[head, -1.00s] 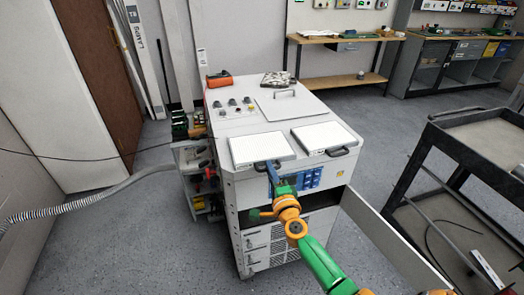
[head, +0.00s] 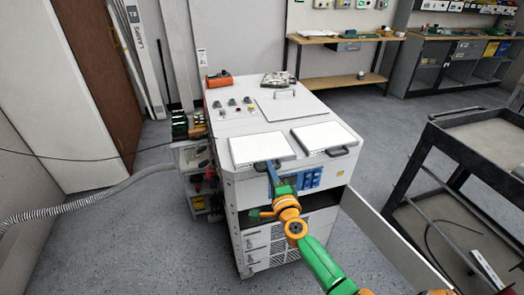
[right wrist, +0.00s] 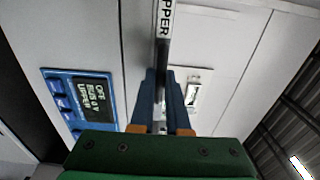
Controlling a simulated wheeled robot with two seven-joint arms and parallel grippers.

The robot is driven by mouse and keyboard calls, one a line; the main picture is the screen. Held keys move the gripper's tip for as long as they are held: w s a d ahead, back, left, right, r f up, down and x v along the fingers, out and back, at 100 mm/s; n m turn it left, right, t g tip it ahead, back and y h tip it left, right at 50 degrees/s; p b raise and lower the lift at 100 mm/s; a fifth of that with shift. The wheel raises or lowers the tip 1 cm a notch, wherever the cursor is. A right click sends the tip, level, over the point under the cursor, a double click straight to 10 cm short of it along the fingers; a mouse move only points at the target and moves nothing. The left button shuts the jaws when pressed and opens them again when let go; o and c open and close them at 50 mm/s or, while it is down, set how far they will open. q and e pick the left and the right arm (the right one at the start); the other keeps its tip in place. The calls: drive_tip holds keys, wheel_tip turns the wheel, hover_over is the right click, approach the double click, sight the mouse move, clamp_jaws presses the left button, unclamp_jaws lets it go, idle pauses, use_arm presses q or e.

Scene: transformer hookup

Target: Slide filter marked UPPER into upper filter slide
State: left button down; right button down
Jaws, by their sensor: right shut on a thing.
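Two flat white filters lie on the front top of the grey cabinet (head: 235,190), the left one (head: 262,149) and the right one (head: 323,136), each with a dark handle at its front edge. My right gripper (head: 272,172) is at the front edge of the left filter. In the right wrist view, its blue fingers (right wrist: 160,98) are shut on a dark handle (right wrist: 162,55). A strip (right wrist: 165,18) beyond it reads "PPER", its first letter cut off. My left gripper is not in view.
A blue panel with a display (right wrist: 88,103) is on the cabinet front, above a dark opening (head: 326,199). An open grey door panel (head: 380,232) sticks out at the right. A dark cart (head: 450,180) stands farther right. A corrugated hose (head: 90,203) runs in from the left.

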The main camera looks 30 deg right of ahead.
drive_tip(key=shift+s, duration=0.15)
drive_tip(key=shift+p+v, duration=0.55)
drive_tip(key=shift+v, duration=1.15)
drive_tip(key=c, duration=0.7)
unclamp_jaws()
drive_tip(key=shift+p+v, duration=0.35)
drive_tip(key=shift+v, duration=3.15)
drive_tip(key=shift+c, duration=0.7)
drive_tip(key=b+x, duration=0.3)
drive_tip(key=x, duration=0.7)
drive_tip(key=shift+w+b, duration=0.35)
drive_tip(key=shift+w, duration=0.05)
